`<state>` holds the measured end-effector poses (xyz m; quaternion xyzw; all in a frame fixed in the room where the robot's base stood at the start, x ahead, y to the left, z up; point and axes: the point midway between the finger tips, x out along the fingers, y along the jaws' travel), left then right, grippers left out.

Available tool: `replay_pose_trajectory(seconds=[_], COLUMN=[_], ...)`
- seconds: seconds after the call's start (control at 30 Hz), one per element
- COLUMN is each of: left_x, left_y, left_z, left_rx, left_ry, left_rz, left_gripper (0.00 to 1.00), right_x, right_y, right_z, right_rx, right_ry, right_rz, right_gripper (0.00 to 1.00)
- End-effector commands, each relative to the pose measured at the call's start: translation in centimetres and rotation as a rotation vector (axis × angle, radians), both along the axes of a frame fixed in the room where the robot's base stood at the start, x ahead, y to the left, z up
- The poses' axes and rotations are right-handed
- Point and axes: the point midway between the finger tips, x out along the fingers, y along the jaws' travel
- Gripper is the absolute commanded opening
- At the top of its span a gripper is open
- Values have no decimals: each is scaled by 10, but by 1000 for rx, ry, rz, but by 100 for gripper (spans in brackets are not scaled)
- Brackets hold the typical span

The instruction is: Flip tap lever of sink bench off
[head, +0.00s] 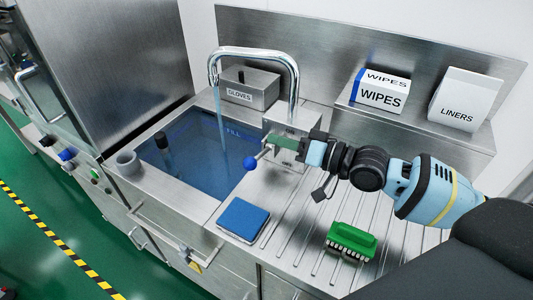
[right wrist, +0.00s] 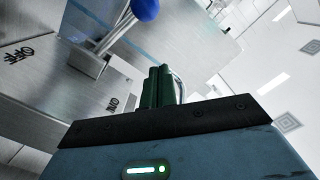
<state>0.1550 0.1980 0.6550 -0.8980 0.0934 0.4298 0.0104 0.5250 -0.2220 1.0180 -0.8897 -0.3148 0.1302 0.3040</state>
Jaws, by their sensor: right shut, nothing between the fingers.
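The tap lever is a thin metal rod with a blue ball knob (head: 250,162), sticking out from a steel tap box (head: 297,127) marked ON above and OFF below. Water (head: 220,118) runs from the curved spout (head: 262,52) into the sink. My right gripper (head: 284,143), with green fingers, is shut and empty in front of the box, close to the lever. The right wrist view shows the shut fingertips (right wrist: 158,84) apart from the lever rod (right wrist: 112,38), nearer the ON label than the OFF label. My left gripper is out of view.
The filled basin (head: 190,170) lies left of the lever. A blue sponge (head: 243,219) and green brush (head: 351,241) lie on the ribbed drainboard.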

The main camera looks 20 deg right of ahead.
Motion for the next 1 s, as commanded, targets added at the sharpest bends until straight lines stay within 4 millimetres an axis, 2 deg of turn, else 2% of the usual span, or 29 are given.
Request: replay_pose_trajectory(seconds=[0.13, 0.43, 1.0], left_x=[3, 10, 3], left_y=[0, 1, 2], left_z=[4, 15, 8], left_rx=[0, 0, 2], left_ry=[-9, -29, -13], left_rz=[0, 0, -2], left_gripper=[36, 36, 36], right_x=[13, 4, 2], right_y=[14, 30, 34], right_z=[0, -25, -38], right_rx=[1, 0, -1], right_ry=[-1, 0, 3], right_rz=[2, 1, 1], right_gripper=[0, 0, 0])
